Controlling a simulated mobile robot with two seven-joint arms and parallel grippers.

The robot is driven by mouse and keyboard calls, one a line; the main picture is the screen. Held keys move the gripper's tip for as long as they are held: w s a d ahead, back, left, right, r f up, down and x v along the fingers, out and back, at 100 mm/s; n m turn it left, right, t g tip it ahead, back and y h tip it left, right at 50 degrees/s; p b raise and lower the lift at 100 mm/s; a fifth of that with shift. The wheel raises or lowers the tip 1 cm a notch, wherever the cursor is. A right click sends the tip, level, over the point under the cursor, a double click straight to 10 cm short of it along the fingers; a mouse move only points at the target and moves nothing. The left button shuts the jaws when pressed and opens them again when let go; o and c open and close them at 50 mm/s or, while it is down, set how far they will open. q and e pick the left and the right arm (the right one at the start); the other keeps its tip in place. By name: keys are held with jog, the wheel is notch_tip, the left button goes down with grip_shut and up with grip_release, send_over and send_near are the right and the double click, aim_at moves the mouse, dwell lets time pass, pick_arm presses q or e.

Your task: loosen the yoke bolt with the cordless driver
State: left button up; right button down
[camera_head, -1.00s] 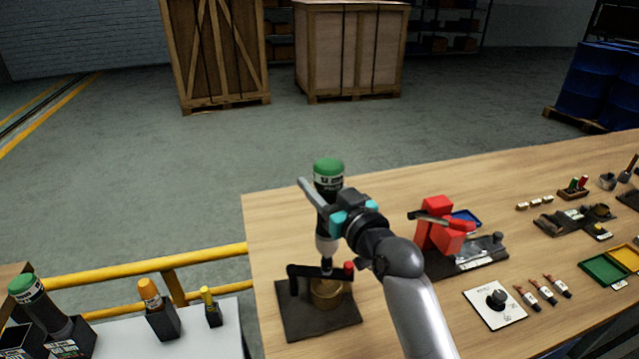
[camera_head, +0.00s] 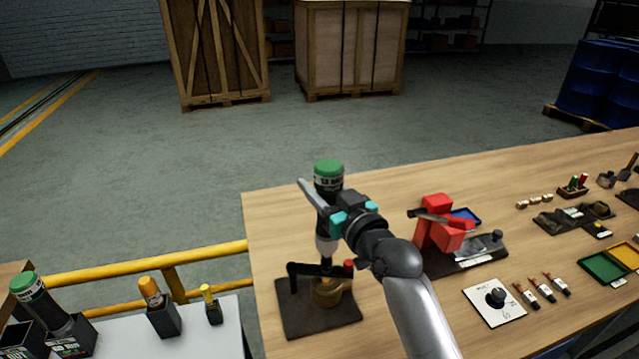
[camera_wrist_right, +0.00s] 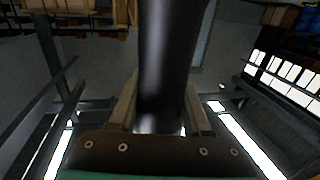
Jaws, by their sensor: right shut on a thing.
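The cordless driver (camera_head: 327,242) is a dark upright tool with a green cap on top and a pale nose pointing down. My right gripper (camera_head: 332,212) is shut on its body. In the right wrist view the driver's dark body (camera_wrist_right: 168,65) stands between the two fingers (camera_wrist_right: 160,112). The driver's tip is at the black yoke (camera_head: 300,270), which spans a brass-coloured round part (camera_head: 326,291) on a dark base plate (camera_head: 318,317). The yoke bolt itself is too small or hidden under the tip to make out. My left gripper is not in view.
A red clamp-like fixture (camera_head: 440,225) stands right of my right arm. A white dial card (camera_head: 494,300) and several small tools lie further right.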

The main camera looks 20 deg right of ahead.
aim_at(319, 161)
jog(key=shift+f, duration=0.25)
dwell(1.0)
jog(key=shift+s+f, duration=0.15)
jog(key=shift+f, duration=0.1)
dwell(0.4)
jog(key=shift+a+r+p, duration=0.1)
jog(key=shift+r+p, duration=0.1)
jog(key=shift+p, duration=0.15)
dwell(1.2)
jog(key=shift+w+r+p, duration=0.2)
jog(key=shift+r+p, duration=0.6)
jog(key=shift+p, duration=0.05)
jog(key=shift+s+r+p, duration=0.1)
jog(key=shift+r+p, duration=0.45)
jog(key=shift+r, duration=0.15)
jog(key=shift+r+p, duration=1.35)
jog(key=shift+r, duration=0.05)
